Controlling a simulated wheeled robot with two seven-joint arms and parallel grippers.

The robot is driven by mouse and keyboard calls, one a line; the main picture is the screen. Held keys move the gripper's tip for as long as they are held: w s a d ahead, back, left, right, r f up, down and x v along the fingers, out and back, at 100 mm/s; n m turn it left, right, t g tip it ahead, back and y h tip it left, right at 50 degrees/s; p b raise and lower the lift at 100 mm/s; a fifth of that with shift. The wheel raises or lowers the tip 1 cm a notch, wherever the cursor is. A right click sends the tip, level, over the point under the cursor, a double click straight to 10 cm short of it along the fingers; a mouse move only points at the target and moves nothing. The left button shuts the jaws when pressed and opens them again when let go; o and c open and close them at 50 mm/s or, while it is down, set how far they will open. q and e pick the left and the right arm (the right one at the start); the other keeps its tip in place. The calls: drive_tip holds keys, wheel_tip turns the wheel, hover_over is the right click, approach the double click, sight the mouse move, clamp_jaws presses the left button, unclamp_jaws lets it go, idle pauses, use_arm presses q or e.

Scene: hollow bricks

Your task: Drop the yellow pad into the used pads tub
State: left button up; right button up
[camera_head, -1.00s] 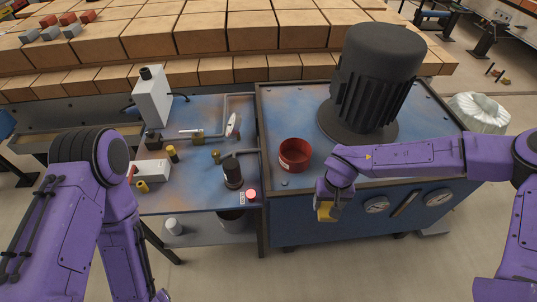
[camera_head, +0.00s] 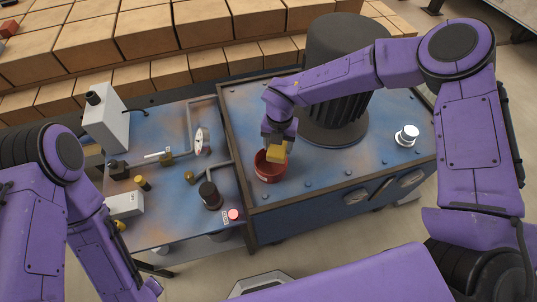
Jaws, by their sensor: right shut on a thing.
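My right gripper (camera_head: 276,138) is shut on the yellow pad (camera_head: 277,152). The pad hangs over the red tub (camera_head: 268,171), which stands on the blue machine top near its left edge. The pad covers part of the tub's far right rim and opening; I cannot tell whether it touches the rim. The tub's inside is partly hidden by the pad and gripper. My left arm (camera_head: 50,220) comes in at the left, and its gripper is not visible.
A large dark motor (camera_head: 335,125) stands behind my right forearm. A white round fitting (camera_head: 407,135) sits on the right of the machine top. The lower blue bench (camera_head: 165,205) at left holds valves, a gauge and a red button (camera_head: 233,214). Stacked bricks (camera_head: 210,40) line the back.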

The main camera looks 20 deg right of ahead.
drive_tip(key=m, duration=0.1)
drive_tip(key=w+m, duration=0.1)
drive_tip(key=m, duration=0.1)
drive_tip(key=shift+w+a+r, duration=0.15)
drive_tip(key=shift+w+r, duration=0.05)
drive_tip(key=shift+r, duration=0.2)
drive_tip(key=shift+f, duration=0.1)
drive_tip(key=shift+f+b, duration=0.3)
drive_tip(key=shift+f, duration=0.05)
use_arm(q)
drive_tip(key=f+b, duration=0.3)
drive_tip(key=shift+w+f, duration=0.2)
drive_tip(key=shift+w, duration=0.2)
use_arm(e)
wheel_tip(320, 180, down, 5)
drive_tip(key=shift+r, duration=0.1)
drive_tip(key=o, duration=1)
drive_tip(key=shift+s, duration=0.1)
wheel_tip(320, 180, up, 10)
drive_tip(key=b, duration=0.2)
drive_tip(key=shift+r+b, duration=0.25)
drive_tip(key=shift+b, duration=0.05)
use_arm(q)
wheel_tip(320, 180, down, 2)
drive_tip(key=shift+f, duration=0.2)
